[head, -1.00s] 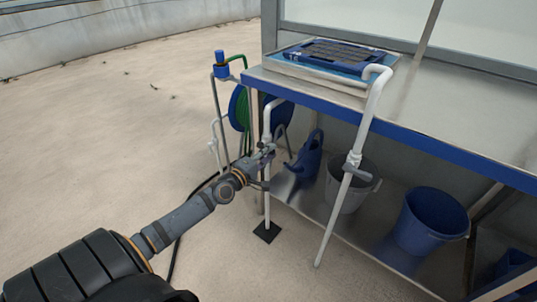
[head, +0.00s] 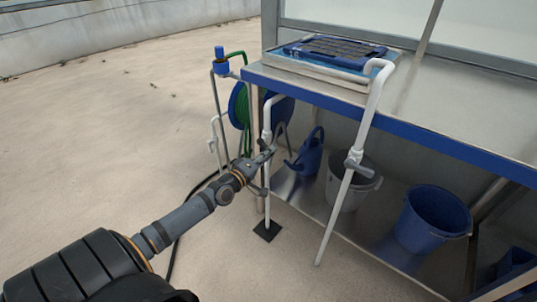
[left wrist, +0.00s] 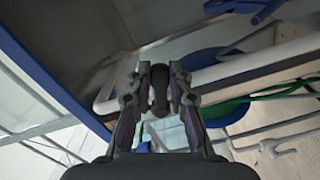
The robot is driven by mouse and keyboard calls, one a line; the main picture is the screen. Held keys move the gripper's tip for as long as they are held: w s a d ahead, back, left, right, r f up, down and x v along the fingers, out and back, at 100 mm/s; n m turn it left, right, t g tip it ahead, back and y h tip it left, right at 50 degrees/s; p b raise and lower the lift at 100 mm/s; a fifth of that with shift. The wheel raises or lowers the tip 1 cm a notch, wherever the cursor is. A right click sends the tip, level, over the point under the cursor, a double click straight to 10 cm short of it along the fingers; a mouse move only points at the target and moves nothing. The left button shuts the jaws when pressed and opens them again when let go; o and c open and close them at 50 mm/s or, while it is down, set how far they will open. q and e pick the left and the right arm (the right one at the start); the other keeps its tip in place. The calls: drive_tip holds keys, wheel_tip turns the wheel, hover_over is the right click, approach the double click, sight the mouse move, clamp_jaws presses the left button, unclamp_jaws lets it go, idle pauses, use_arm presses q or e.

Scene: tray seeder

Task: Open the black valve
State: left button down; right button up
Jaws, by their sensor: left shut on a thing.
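My left gripper (head: 264,152) is at the white standpipe (head: 267,200) beside the blue-edged table's corner. In the left wrist view its two fingers (left wrist: 159,88) are closed on a dark, rounded handle, the black valve (left wrist: 159,98), with a finger on each side. In the head view the gripper mostly hides this valve. The white pipe runs behind the fingers in the left wrist view. My right gripper is not in view.
A second white pipe with a grey valve (head: 359,168) leans at the table front (head: 420,142). A blue watering can (head: 310,155), a grey bucket (head: 350,190) and a blue bucket (head: 432,220) stand on the lower shelf. A hose reel (head: 240,106) is behind. Floor at left is clear.

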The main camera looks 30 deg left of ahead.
use_arm(q)
drive_tip(key=a+f+m+b, duration=0.1)
drive_tip(key=a+f+m, duration=0.2)
drive_tip(key=m, duration=1)
drive_tip(key=shift+w+a+f+m+b, duration=0.2)
drive_tip(key=shift+a+f+m+b, duration=0.15)
drive_tip(key=shift+a, duration=0.7)
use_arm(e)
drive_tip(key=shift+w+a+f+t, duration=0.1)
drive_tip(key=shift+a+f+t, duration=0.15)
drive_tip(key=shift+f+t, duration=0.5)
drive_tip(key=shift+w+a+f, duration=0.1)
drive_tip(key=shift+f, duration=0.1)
use_arm(q)
drive_tip(key=c, duration=1.2)
unclamp_jaws()
drive_tip(key=shift+r, duration=0.1)
drive_tip(key=shift+s+a, duration=0.15)
drive_tip(key=shift+s, duration=1.85)
drive_tip(key=shift+s+a, duration=0.15)
drive_tip(key=shift+s, duration=1.8)
drive_tip(key=shift+s+a, duration=0.15)
drive_tip(key=shift+s, duration=1.85)
